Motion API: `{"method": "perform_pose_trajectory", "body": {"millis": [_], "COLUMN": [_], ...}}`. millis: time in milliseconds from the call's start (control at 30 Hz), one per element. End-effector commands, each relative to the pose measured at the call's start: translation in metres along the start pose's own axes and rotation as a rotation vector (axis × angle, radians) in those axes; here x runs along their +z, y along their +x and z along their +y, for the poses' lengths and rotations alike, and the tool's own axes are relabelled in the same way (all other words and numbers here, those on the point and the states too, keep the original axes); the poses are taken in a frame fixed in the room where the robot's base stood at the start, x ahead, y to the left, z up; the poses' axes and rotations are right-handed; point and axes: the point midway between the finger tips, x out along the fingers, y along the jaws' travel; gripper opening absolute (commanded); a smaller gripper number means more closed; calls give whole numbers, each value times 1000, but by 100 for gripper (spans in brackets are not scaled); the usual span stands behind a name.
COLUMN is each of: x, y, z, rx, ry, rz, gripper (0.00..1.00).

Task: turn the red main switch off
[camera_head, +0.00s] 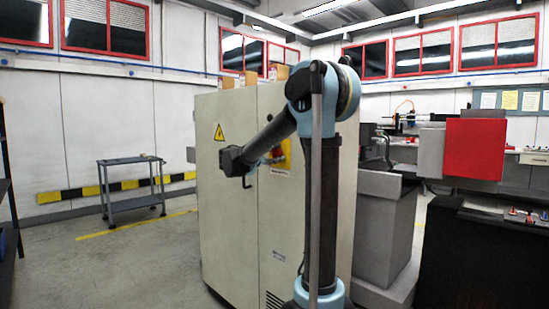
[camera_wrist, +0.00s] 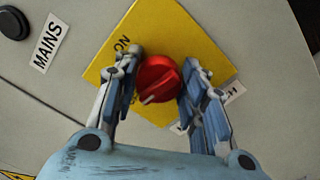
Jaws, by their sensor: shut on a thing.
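The red main switch (camera_wrist: 158,76) is a round red knob on a yellow plate (camera_wrist: 165,22) in the wrist view. My gripper (camera_wrist: 160,64) has one finger on each side of the knob and is shut on it. A white mark on the knob points to the lower left of the picture. The word ON is printed on the plate at upper left of the knob. Another label at lower right is partly covered by a finger. In the head view the yellow plate (camera_head: 285,150) shows on the cabinet, partly behind my arm; the knob's details are too small to tell there.
The grey cabinet (camera_head: 232,235) fills the middle of the head view. A MAINS label (camera_wrist: 48,43) and a black round button (camera_wrist: 12,23) are beside the plate. A cart (camera_head: 133,200) stands at left, with open floor before it. A machine with a red panel (camera_head: 474,148) stands at right.

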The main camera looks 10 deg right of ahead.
Motion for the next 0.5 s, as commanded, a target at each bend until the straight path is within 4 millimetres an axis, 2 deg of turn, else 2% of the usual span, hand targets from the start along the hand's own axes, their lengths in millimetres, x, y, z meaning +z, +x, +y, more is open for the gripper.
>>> {"method": "perform_pose_trajectory", "body": {"millis": [200,500], "x": [-1,0], "y": [-1,-1], "z": [-2,-2], "rx": [-4,-5], "ry": [-107,-171], "rz": [4,2], "gripper": [15,15]}}
